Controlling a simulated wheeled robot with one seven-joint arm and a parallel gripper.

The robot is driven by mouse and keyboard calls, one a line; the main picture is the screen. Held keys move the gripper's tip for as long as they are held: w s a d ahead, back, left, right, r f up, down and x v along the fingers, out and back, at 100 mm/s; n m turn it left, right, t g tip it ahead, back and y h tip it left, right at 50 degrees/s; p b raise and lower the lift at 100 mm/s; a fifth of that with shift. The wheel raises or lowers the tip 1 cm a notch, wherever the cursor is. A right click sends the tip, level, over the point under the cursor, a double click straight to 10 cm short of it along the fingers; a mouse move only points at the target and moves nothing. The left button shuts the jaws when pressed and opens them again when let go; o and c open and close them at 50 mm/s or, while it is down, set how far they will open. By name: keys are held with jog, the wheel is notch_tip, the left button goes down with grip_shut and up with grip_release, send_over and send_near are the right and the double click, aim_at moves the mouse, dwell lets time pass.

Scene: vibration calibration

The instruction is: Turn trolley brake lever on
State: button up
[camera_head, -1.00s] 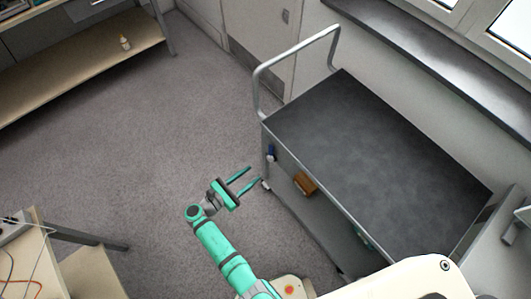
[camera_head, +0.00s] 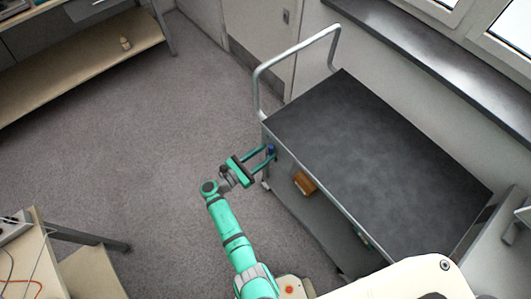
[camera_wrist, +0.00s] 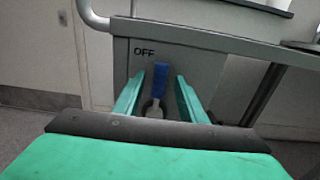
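The trolley (camera_head: 375,150) has a dark top and a tubular handle at its far left end. Its brake lever (camera_wrist: 160,80) is blue and sits on the grey end post, below and right of the word "OFF" in the wrist view; the blue end points up. In the head view the lever (camera_head: 271,149) is small and partly covered by my gripper. My gripper (camera_head: 268,156) is open, with its two green fingers on either side of the lever. In the wrist view the fingers (camera_wrist: 159,95) show gaps to the lever on both sides.
An orange-brown box (camera_head: 305,182) sits on the trolley's lower shelf. A shelf unit (camera_head: 100,65) with a small bottle stands at the far left. A table (camera_head: 40,262) with cables is at the near left. The floor left of the trolley is clear.

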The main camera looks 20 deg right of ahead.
jog(key=shift+w+d, duration=0.1)
jog(key=shift+d, duration=0.25)
jog(key=shift+c, duration=0.7)
grip_shut()
